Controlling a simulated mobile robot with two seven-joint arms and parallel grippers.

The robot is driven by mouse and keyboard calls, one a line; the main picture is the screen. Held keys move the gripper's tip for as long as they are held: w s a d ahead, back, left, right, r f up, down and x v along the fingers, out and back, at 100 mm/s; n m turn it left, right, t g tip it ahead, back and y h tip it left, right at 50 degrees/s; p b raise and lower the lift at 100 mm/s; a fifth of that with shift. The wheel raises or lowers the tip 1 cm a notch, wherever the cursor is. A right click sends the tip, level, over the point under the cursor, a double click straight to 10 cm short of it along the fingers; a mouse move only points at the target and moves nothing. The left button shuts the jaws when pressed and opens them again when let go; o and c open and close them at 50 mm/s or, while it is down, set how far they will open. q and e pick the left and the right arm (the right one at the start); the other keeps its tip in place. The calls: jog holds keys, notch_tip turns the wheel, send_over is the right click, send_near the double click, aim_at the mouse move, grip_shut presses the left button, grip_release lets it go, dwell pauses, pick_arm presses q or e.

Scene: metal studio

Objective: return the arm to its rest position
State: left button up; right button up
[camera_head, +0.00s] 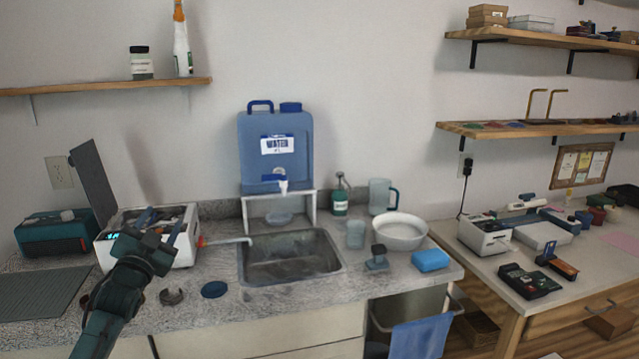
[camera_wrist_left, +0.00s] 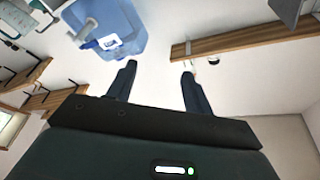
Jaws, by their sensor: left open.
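My left arm comes in from the lower left in the head view. My left gripper (camera_head: 160,222) is raised in front of the white machine (camera_head: 185,248) with the open lid, and hides part of it. In the left wrist view, the two dark fingers of the left gripper (camera_wrist_left: 158,85) stand apart with nothing between them. That view looks up towards the wall, with the blue water container (camera_wrist_left: 115,25) and the wooden shelf (camera_wrist_left: 240,38) beyond the fingers. My right gripper does not show in either view.
The sink (camera_head: 290,257) lies right of the left gripper, with the water container (camera_head: 275,160) on a stand behind it. A round blue lid (camera_head: 214,289) and a small metal ring (camera_head: 171,296) lie on the counter. A white bowl (camera_head: 400,232) and blue sponge (camera_head: 431,260) stand right.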

pick_arm(q)
notch_tip(320, 180, down, 8)
jog(key=a+n+g+y, duration=0.1)
jog(key=n+g+y, duration=0.1)
jog(key=n+g, duration=0.25)
jog(key=s+d+f+m+g+h, duration=0.1)
jog(key=s+d+f, duration=0.45)
jog(key=f, duration=0.25)
jog(key=s+d+f+g+h, duration=0.1)
jog(key=s+d+f+h, duration=0.1)
jog(key=s+d+f, duration=0.4)
jog(key=s+d+f+g, duration=0.1)
jog(key=s+d+f, duration=0.2)
jog(key=s, duration=0.6)
jog(key=s+d+f+g+h, duration=0.1)
jog(key=s+d+f, duration=0.2)
jog(key=s, duration=0.6)
jog(key=s+d+f+g+h, duration=0.1)
jog(key=s+d+f+g, duration=0.1)
jog(key=s, duration=0.7)
notch_tip(320, 180, down, 2)
jog(key=shift+s+d+f+n, duration=0.25)
jog(key=shift+s+d+n, duration=0.1)
jog(key=shift+d, duration=0.1)
